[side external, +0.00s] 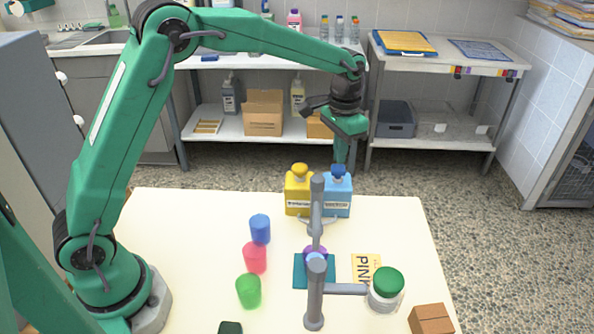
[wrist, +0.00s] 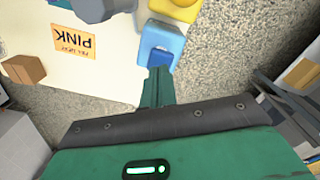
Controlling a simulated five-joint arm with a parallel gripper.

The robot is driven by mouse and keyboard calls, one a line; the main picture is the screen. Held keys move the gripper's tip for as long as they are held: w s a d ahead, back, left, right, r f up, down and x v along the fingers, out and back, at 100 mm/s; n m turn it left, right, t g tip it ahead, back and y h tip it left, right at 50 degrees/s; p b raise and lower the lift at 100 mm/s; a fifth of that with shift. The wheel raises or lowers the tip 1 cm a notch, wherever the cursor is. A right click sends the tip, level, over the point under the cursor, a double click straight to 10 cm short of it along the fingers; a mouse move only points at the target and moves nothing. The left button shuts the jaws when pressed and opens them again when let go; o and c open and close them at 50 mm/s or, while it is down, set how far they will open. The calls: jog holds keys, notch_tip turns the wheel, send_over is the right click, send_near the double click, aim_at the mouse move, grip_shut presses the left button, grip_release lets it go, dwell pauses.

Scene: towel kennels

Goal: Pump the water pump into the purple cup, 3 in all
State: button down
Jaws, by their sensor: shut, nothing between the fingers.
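My gripper (side external: 341,160) is shut and empty, pointing down just above the blue pump head (side external: 338,173) of the light-blue dispenser (side external: 338,198). I cannot tell whether the fingertips touch the head. In the wrist view the fingertips (wrist: 158,72) lie at the edge of the blue head (wrist: 157,56). A yellow dispenser (side external: 297,197) stands directly to the left of the blue one; the labels are too small to read. The purple cup (side external: 308,250) stands on a teal mat (side external: 300,276), partly hidden behind a grey post.
Grey posts (side external: 315,295) stand in front of the cup and dispensers. Blue (side external: 260,229), pink (side external: 255,258) and green (side external: 248,291) cups stand left. A PINK card (side external: 366,268), a green-lidded jar (side external: 386,290) and a brown block (side external: 432,319) lie right. The table's (side external: 405,225) back right is clear.

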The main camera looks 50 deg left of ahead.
notch_tip(320, 180, up, 6)
jog(key=shift+f, duration=0.1)
dwell(0.6)
jog(key=shift+s, duration=0.1)
jog(key=s+a+r+n+t, duration=0.1)
jog(key=s+a+r, duration=0.1)
jog(key=s+r, duration=0.35)
jog(key=s+a+r+n+t, duration=0.1)
jog(key=s+a+r+t, duration=0.15)
jog(key=s, duration=0.65)
jog(key=s+a+f+t, duration=0.1)
jog(key=s+f, duration=0.1)
jog(key=s, duration=0.5)
jog(key=s+a+f+n+t, duration=0.1)
jog(key=s+f, duration=0.1)
jog(key=s, duration=0.5)
jog(key=shift+s+a, duration=0.3)
jog(key=c, duration=2.1)
grip_release()
